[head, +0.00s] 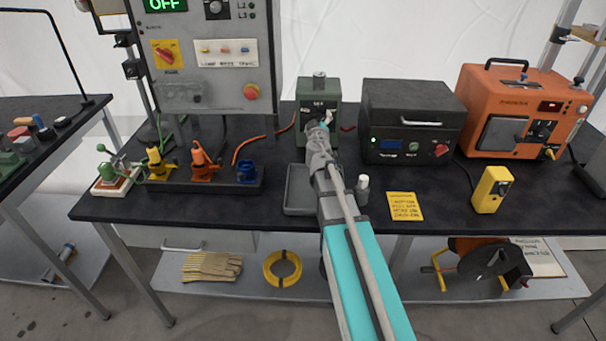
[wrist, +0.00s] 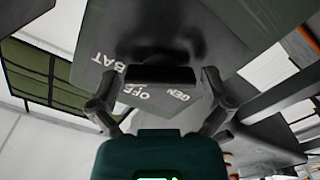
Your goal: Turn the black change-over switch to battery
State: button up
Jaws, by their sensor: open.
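The black change-over switch is on the front of a green box (head: 319,92) at the back middle of the table. In the wrist view its black handle (wrist: 163,76) is close ahead, on a face lettered BAT, OFF and GEN. I cannot tell which word the handle points to. My gripper (head: 321,122) is right in front of the box and hides much of its face in the head view. In the wrist view my gripper (wrist: 160,80) is open, one finger on each side of the handle. I cannot tell whether either finger touches it.
A dark grey power unit (head: 411,115) stands close to the right of the box, with an orange unit (head: 515,100) beyond. A grey panel (head: 205,60) stands to the left.

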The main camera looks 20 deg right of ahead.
jog(key=n, duration=0.5)
jog(key=shift+n, duration=0.3)
jog(key=n, duration=0.5)
jog(key=shift+n, duration=0.3)
jog(key=n, duration=0.5)
jog(key=shift+n, duration=3.2)
